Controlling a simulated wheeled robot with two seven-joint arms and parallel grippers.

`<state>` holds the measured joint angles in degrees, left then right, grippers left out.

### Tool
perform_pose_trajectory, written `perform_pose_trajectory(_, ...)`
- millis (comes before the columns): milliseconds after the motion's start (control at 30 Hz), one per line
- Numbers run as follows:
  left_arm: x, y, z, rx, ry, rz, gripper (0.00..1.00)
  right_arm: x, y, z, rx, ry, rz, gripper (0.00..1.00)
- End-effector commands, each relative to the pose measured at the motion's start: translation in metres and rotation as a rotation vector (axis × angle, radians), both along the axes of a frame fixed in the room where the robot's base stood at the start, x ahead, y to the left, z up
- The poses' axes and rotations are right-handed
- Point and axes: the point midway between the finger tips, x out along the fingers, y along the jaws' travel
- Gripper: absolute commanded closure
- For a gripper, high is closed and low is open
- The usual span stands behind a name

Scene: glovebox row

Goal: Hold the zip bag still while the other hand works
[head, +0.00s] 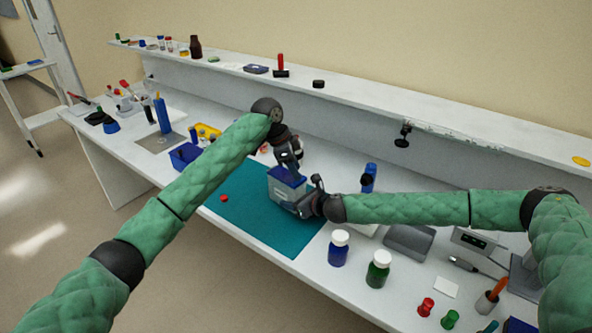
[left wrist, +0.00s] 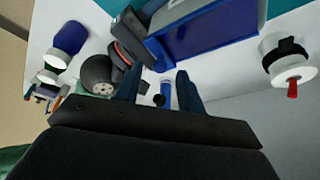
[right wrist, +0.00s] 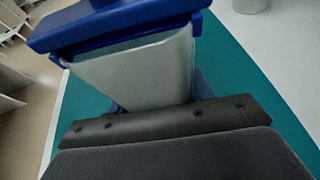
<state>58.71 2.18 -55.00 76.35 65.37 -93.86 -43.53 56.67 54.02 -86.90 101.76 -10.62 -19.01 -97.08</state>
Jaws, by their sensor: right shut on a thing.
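The zip bag (head: 284,190) stands upright on the teal mat, pale grey with a blue top edge. My right gripper (head: 307,203) is shut on its lower right side. In the right wrist view the bag's pale wall (right wrist: 140,78) rises between the fingers, with the blue rim above. My left gripper (head: 290,166) is just above the bag's top. In the left wrist view its two fingers (left wrist: 157,80) are apart with nothing held between them, and the bag's blue top (left wrist: 210,32) lies beyond them. I cannot tell whether they touch the bag.
The teal mat (head: 262,232) has a small red cap (head: 224,198) on it. A blue bin (head: 184,156) stands to the left. A blue bottle (head: 338,252) and a green bottle (head: 378,270) stand close on the right. The mat's front part is clear.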

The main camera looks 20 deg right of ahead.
Motion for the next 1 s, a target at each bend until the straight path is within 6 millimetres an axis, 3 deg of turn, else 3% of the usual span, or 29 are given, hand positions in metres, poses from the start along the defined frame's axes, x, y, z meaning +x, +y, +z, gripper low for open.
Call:
perform_pose_trajectory(433, -0.001, -0.004, -0.01, -0.001, -0.001, 0.0, 0.61, 0.0, 0.0, -0.001, -0.001, 0.001, 0.0, 0.72)
perform_pose_trajectory(467, -0.001, -0.004, -0.01, -0.001, -0.001, 0.0, 0.63, 0.0, 0.0, -0.001, -0.001, 0.001, 0.0, 0.72)
perform_pose_trajectory(667, -0.001, -0.004, -0.01, -0.001, -0.001, 0.0, 1.0, 0.0, 0.0, -0.001, -0.001, 0.001, 0.0, 0.72)
perform_pose_trajectory(867, 0.0, -0.004, -0.01, -0.001, 0.0, 0.001, 1.0, 0.0, 0.0, -0.001, -0.001, 0.001, 0.0, 0.72)
perform_pose_trajectory(1000, 0.015, 0.005, -0.01, 0.0, 0.001, 0.004, 1.0, 0.0, 0.0, -0.001, -0.001, 0.001, 0.0, 0.72)
